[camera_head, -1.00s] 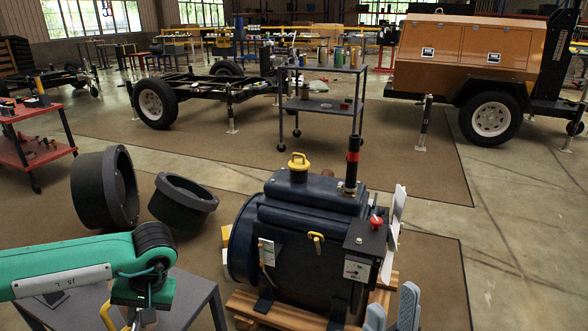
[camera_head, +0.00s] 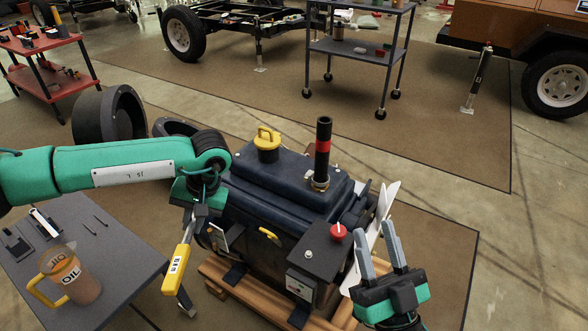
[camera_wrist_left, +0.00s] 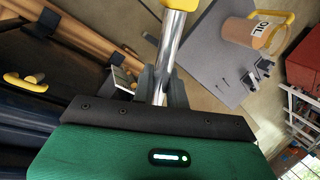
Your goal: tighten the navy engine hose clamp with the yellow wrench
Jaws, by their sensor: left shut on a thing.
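The navy engine (camera_head: 285,200) sits on a wooden pallet. A black upright hose (camera_head: 323,145) with a red band rises from its top, with a small metal clamp (camera_head: 320,184) around its base. My left gripper (camera_head: 188,212) is shut on the yellow wrench (camera_head: 176,268), which hangs tilted down left of the engine, yellow handle lowest. In the left wrist view the wrench's silver shaft (camera_wrist_left: 168,55) runs between the fingers (camera_wrist_left: 161,85). My right gripper (camera_head: 380,245) has its fingers apart and empty, pointing up at the engine's front right.
A grey table (camera_head: 110,235) at left holds an oil jug (camera_head: 70,275) and small tools. The pallet (camera_head: 225,275) lies under the engine. A red cart (camera_head: 40,60) and a grey shelf cart (camera_head: 360,50) stand farther back. A white panel (camera_head: 375,235) stands at the engine's right side.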

